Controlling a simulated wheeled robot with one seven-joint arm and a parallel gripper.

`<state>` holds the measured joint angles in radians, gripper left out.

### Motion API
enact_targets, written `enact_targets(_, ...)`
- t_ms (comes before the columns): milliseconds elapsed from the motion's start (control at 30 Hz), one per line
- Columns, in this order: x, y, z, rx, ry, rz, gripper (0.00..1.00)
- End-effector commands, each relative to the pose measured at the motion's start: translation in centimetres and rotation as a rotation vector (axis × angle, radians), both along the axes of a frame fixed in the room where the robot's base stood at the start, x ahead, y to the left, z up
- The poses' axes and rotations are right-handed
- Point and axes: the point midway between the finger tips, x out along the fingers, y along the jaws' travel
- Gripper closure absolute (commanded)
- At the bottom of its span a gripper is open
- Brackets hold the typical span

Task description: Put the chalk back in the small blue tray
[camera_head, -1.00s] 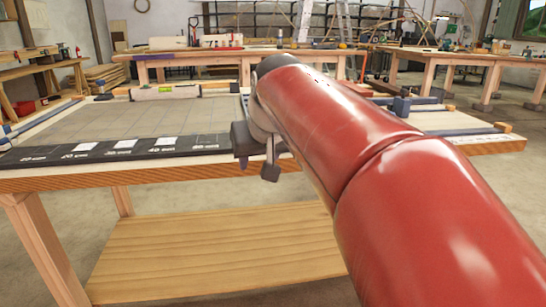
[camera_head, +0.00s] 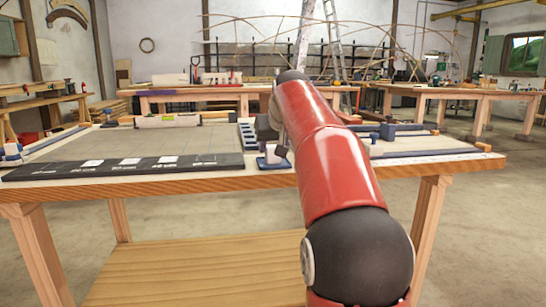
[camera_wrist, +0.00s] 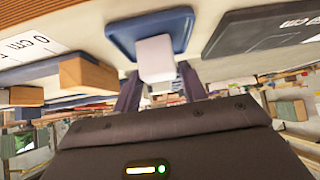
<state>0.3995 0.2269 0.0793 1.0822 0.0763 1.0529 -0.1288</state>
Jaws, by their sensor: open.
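The small blue tray (camera_wrist: 122,32) lies on the table at the top of the wrist view, which shows the scene tipped over. The white chalk block (camera_wrist: 155,58) shows against the tray and appears to be in it. Whether it rests on the tray floor is hard to tell. My gripper (camera_wrist: 160,88) is open, with one dark finger on each side of the block and visible gaps. In the head view my gripper (camera_head: 274,140) is above the tray (camera_head: 273,164), partly hiding the chalk.
A black strip with white squares (camera_head: 120,166) lies along the table's front edge, left of the tray. A blue rack (camera_head: 247,135) stands just behind. Clamps (camera_head: 385,132) lie to the right.

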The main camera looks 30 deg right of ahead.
Motion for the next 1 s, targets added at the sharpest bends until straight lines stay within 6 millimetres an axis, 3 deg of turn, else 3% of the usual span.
enact_targets(133, 1.6, -0.3, -1.8, 0.0, 0.002, 0.0, 0.58)
enact_targets(400, 2.0, -0.4, -2.1, 0.0, 0.0, 0.0, 0.58)
enact_targets(667, 2.0, -0.4, -2.1, -0.001, -0.001, -0.001, 0.91)
enact_targets(1000, 1.9, -0.3, -1.4, 0.0, -0.001, 0.0, 0.92)
